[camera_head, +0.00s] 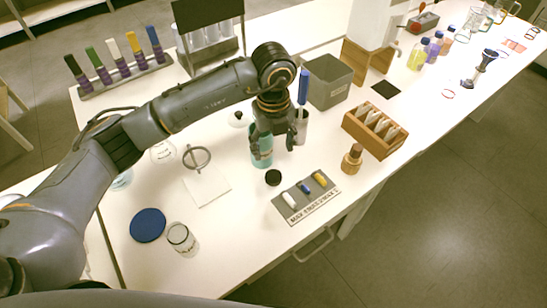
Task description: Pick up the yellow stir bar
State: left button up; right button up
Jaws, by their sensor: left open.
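The yellow stir bar (320,179) lies on a grey labelled plate (292,210) near the table's front edge. A blue stir bar (305,187) and a white one (289,200) lie beside it on the same plate, to its left. My left gripper (277,142) points down above the table, behind and to the left of the plate, apart from the yellow bar. It is open, with its fingers close to a teal bottle (261,158); I cannot tell whether they touch it. My right gripper is out of view.
A small black cap (272,178) lies just left of the plate. A brown bottle (352,160) and a wooden box (360,138) stand to the right. A blue disc (148,225) and a glass jar (181,240) are at front left.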

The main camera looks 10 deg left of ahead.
aim_at(320, 179)
jog(key=k, duration=1.5)
